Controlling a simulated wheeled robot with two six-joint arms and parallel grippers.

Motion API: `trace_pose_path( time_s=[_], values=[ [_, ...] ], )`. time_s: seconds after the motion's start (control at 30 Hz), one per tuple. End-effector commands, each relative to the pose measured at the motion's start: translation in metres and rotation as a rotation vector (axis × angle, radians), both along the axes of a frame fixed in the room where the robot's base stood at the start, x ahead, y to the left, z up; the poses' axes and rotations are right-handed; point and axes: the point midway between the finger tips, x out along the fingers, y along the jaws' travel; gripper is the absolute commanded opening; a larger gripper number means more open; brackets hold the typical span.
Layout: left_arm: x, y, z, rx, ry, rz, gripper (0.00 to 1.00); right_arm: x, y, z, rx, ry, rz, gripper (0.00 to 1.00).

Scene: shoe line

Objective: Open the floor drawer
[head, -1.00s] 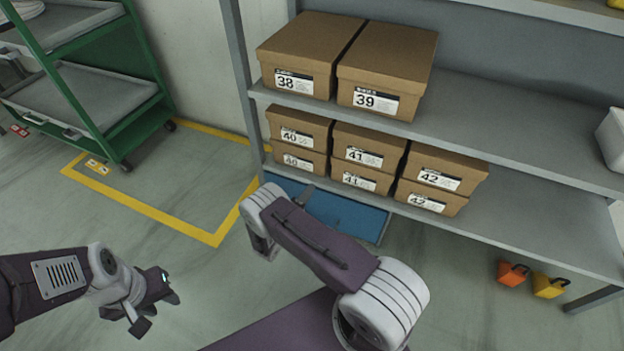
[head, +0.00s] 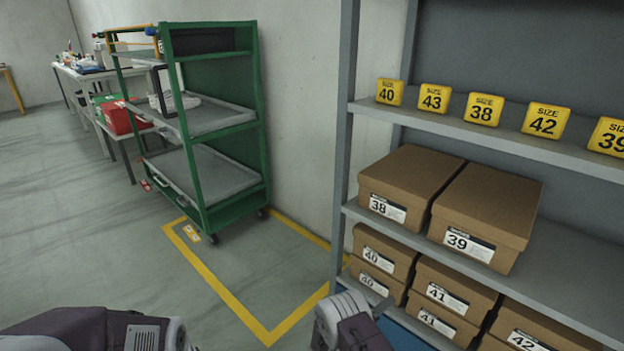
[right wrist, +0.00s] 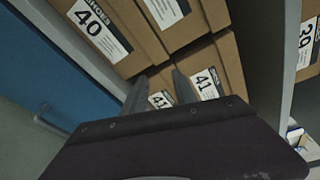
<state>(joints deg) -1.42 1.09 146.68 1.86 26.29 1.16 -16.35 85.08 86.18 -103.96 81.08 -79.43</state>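The blue floor drawer (head: 408,338) shows only in slivers under the bottom shelf in the head view. It shows larger as a blue panel (right wrist: 45,60) at the left of the right wrist view, with a small grey handle (right wrist: 48,120) near its lower edge. How far it stands open cannot be told. My right gripper (right wrist: 158,88) has its two fingers apart, with nothing seen between them. In that view its fingers overlap the box fronts, to the right of the handle. In the head view only my arm links show at the bottom edge; my left gripper is out of view.
A grey shelf rack (head: 348,120) holds brown shoeboxes (head: 410,185) and yellow size signs (head: 482,108). A green cart (head: 190,130) stands at the left by a yellow floor outline (head: 225,290). Work tables (head: 85,72) are farther back. Grey floor is clear in front.

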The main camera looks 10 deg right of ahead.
Motion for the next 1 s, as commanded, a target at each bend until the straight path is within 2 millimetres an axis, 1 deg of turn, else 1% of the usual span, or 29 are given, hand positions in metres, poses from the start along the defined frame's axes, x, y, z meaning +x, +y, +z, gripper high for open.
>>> trace_pose_path(
  time_s=[0.03,0.07,0.1,0.13,0.17,0.2,0.23,0.27,0.3,0.33,0.37,0.4,0.47,0.5,0.57,0.6,0.67,0.7,0.77,0.8,0.83,0.87,0.9,0.93,1.0],
  values=[
    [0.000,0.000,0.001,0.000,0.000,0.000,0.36,0.014,-0.003,0.026,0.015,-0.058,-0.015,0.34],
    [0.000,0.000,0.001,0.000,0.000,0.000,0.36,0.022,-0.006,0.045,0.026,-0.095,-0.025,0.34],
    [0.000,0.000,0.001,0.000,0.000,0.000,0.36,0.030,-0.012,0.076,0.040,-0.149,-0.047,0.34],
    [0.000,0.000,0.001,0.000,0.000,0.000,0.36,0.031,-0.020,0.102,0.054,-0.188,-0.080,0.34],
    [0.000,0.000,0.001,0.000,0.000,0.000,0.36,0.026,-0.030,0.125,0.073,-0.221,-0.126,0.34],
    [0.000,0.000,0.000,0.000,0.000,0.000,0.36,0.014,-0.042,0.149,0.114,-0.255,-0.197,0.34],
    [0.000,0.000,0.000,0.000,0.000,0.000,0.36,0.002,-0.051,0.163,0.155,-0.282,-0.255,0.34],
    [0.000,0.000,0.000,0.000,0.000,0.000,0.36,-0.012,-0.059,0.174,0.206,-0.314,-0.318,0.34],
    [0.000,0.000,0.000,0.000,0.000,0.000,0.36,-0.034,-0.067,0.186,0.285,-0.366,-0.406,0.34],
    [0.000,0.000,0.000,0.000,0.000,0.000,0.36,-0.052,-0.072,0.193,0.353,-0.411,-0.478,0.34],
    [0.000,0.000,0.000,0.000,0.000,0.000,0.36,-0.071,-0.074,0.196,0.425,-0.460,-0.553,0.34],
    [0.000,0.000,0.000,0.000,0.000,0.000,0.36,-0.098,-0.074,0.198,0.528,-0.536,-0.660,0.34],
    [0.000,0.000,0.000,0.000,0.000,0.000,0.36,-0.137,-0.065,0.195,0.685,-0.659,-0.829,0.34],
    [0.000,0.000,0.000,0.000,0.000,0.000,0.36,-0.160,-0.054,0.191,0.785,-0.747,-0.943,0.34],
    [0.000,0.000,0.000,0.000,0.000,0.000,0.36,-0.190,-0.033,0.182,0.925,-0.885,-1.123,0.34],
    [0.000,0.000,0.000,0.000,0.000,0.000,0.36,-0.208,-0.017,0.176,1.011,-0.982,-1.249,0.34],
    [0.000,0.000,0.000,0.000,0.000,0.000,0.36,-0.228,0.009,0.166,1.113,-1.123,-1.439,0.34],
    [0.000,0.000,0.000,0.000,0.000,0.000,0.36,-0.238,0.026,0.160,1.167,-1.217,-1.566,0.34],
    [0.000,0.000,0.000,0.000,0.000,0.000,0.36,-0.250,0.051,0.152,1.219,-1.355,-1.759,0.34],
    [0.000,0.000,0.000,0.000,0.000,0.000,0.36,-0.256,0.067,0.147,1.234,-1.449,-1.889,0.34],
    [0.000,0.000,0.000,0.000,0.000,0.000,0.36,-0.260,0.078,0.142,1.230,-1.520,-1.991,0.34],
    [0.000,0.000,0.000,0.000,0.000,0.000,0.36,-0.263,0.088,0.137,1.211,-1.595,-2.096,0.34],
    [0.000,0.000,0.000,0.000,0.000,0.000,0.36,-0.265,0.101,0.130,1.166,-1.706,-2.239,0.34],
    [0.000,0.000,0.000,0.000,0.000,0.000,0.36,-0.263,0.108,0.128,-1.121,1.778,2.312,0.34],
    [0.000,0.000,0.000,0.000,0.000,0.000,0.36,-0.244,0.115,0.129,-0.945,1.720,2.148,0.34]
  ],
)
